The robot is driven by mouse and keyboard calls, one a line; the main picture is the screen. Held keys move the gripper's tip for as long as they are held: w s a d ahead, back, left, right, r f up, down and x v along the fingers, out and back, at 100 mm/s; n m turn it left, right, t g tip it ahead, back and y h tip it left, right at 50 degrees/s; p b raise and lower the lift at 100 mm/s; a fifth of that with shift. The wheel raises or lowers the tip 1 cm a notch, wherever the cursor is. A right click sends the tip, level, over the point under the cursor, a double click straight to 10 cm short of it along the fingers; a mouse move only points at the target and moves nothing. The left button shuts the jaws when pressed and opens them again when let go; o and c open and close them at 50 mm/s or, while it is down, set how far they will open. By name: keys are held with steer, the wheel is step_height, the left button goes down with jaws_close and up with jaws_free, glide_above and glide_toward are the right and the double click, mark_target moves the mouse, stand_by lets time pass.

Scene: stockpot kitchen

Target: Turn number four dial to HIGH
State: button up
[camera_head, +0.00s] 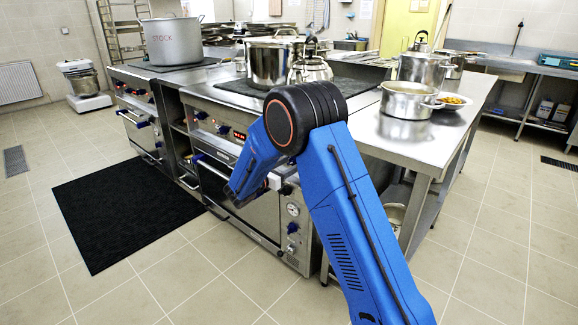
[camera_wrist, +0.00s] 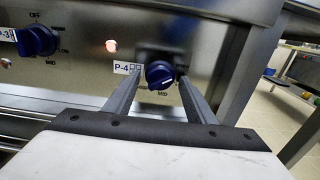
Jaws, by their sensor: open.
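The number four dial (camera_wrist: 159,75) is a blue knob on the steel front panel in the wrist view, beside a P-4 label (camera_wrist: 127,68). MID is printed below it. A pale mark shows on its face, but I cannot tell its exact setting. My gripper (camera_wrist: 160,83) is open, with one finger on each side of the dial. Whether a finger touches it, I cannot tell. The top of the dial is in shadow, and no HIGH mark is readable. In the head view my blue arm hides this dial and my fingers.
The P-3 dial (camera_wrist: 37,40) is to the left, with a lit lamp (camera_wrist: 111,46) between the dials. In the head view, a stockpot (camera_head: 172,41) and a tall pot (camera_head: 270,64) stand on the ranges. A steel table (camera_head: 408,142) adjoins at right. Floor in front is clear around the black mat (camera_head: 125,212).

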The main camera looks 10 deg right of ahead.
steer(key=c, duration=1)
steer(key=shift+c, duration=0.2)
